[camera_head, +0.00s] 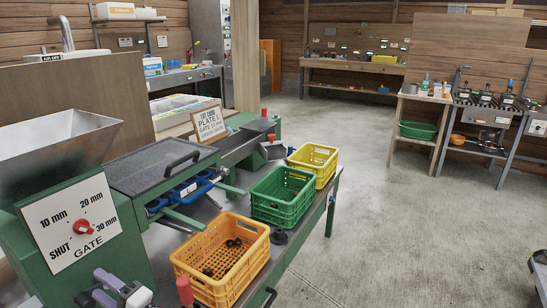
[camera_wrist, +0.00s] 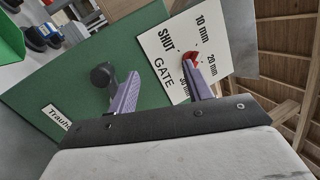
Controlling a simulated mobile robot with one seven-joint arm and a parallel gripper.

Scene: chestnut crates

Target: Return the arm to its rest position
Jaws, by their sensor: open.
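My gripper (camera_head: 97,287) is at the lower left of the head view, in front of the green machine and below its gate dial plate (camera_head: 70,222). Its two purple fingers are spread apart, with nothing between them. In the wrist view my gripper (camera_wrist: 160,68) also shows open and empty. Beyond its right fingertip is the red gate knob (camera_wrist: 190,60), partly covered by that finger. A black round knob (camera_wrist: 103,74) on the green panel shows behind the left finger. I cannot tell whether either finger touches the machine.
An orange crate (camera_head: 197,287) with a few dark chestnuts stands right of my gripper. A green crate (camera_head: 280,213) and a yellow crate (camera_head: 314,157) stand behind it along the bench. A steel hopper (camera_head: 50,145) is above the dial. Open concrete floor (camera_head: 400,235) lies to the right.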

